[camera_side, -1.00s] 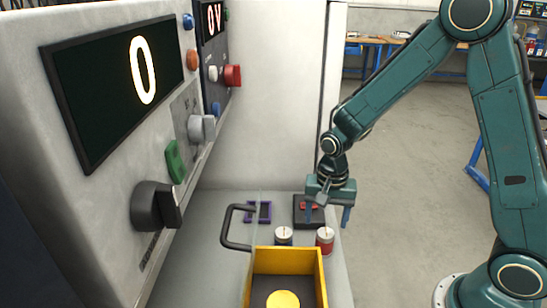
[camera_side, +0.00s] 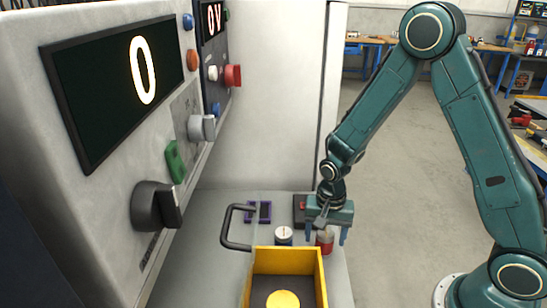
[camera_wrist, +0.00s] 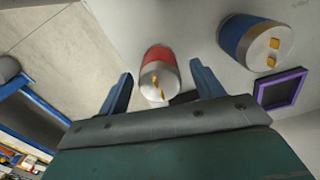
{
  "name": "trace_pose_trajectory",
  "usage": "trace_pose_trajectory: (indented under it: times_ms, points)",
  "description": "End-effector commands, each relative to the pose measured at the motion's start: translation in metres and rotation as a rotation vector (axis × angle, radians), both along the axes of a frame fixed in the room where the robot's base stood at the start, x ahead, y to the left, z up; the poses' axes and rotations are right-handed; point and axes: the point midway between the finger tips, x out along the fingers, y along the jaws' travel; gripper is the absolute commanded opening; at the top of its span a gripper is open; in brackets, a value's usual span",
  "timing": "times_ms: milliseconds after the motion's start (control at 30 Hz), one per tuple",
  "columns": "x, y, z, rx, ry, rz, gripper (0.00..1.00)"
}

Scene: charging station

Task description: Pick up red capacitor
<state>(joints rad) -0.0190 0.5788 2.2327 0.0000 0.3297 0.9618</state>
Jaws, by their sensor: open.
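The red capacitor (camera_side: 325,241) stands upright on the table near its right edge, a red can with a pale top. My gripper (camera_side: 326,238) is open over it, with one finger on either side of the capacitor in the side view. In the wrist view the red capacitor (camera_wrist: 160,72) lies between the two open blue fingers (camera_wrist: 161,90), its silver top with two gold terminals facing the camera. I see a gap on each side of it. I cannot tell how far down the fingers reach.
A blue capacitor (camera_side: 284,236), also in the wrist view (camera_wrist: 255,43), stands left of the red one. A purple frame (camera_side: 265,211) and a dark block (camera_side: 299,209) lie behind.

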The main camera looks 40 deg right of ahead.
Motion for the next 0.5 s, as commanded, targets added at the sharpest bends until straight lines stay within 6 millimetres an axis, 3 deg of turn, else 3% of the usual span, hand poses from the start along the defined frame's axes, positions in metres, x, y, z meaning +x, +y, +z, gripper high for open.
trace_pose_trajectory:
  times_ms: [200,500]
  points:
    - [0.000,0.000,-0.019,0.000,0.001,0.001,0.67]
    - [0.000,0.000,-0.023,0.001,-0.001,0.001,0.67]
